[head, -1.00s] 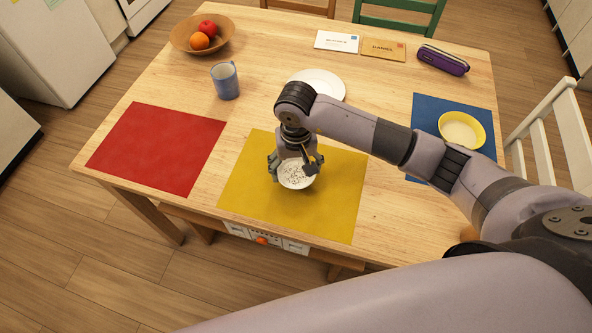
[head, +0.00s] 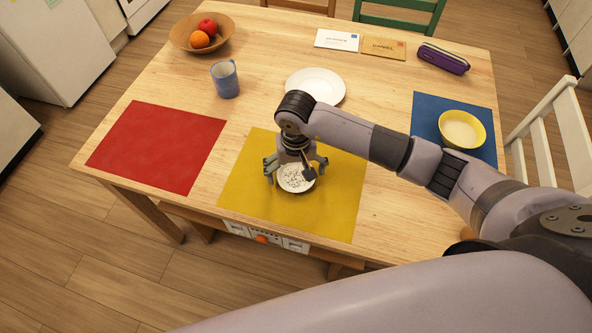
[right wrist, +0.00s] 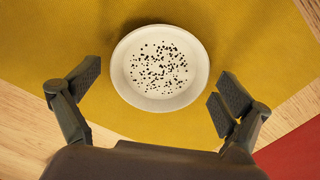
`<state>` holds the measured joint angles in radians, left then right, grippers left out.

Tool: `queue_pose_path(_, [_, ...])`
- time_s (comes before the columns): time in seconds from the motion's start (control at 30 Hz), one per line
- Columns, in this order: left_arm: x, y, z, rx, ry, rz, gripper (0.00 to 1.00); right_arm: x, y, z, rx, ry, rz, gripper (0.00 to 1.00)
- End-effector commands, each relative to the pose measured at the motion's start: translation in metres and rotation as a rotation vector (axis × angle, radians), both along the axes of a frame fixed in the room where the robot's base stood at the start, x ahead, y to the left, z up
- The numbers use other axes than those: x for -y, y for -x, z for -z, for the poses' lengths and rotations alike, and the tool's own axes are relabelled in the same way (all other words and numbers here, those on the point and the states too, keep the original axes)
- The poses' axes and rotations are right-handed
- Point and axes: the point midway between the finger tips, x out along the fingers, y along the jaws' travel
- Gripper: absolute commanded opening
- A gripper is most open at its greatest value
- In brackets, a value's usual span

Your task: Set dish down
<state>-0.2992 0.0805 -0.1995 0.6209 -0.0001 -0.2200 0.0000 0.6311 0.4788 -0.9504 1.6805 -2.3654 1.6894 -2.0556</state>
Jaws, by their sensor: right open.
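A small white dish (head: 296,179) with dark specks sits on the yellow placemat (head: 338,195) in the head view. The right wrist view shows the dish (right wrist: 160,68) whole, on the yellow cloth, with dark specks inside. My right gripper (head: 296,172) is just above the dish, its fingers spread wide. In the right wrist view the open fingers (right wrist: 156,92) stand on either side of the dish, apart from its rim. My left gripper is not in view.
A red placemat (head: 158,148) lies left, empty. A blue placemat (head: 425,110) at right holds a yellow bowl (head: 462,129). A white plate (head: 316,84), blue mug (head: 225,79), fruit bowl (head: 183,40), envelopes (head: 383,49) and purple case (head: 443,58) stand further back.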

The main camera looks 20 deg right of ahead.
Motion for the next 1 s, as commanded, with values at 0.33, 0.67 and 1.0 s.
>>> queue_pose_path(0.33, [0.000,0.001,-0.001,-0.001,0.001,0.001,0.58,0.000,-0.001,-0.011,0.004,0.000,-0.001,0.96])
queue_pose_path(0.67, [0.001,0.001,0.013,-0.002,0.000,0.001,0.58,0.001,-0.001,-0.080,0.006,0.001,-0.001,0.96])
queue_pose_path(1.0, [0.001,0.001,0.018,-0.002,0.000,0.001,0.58,0.000,0.000,-0.121,0.001,0.000,0.000,0.96])
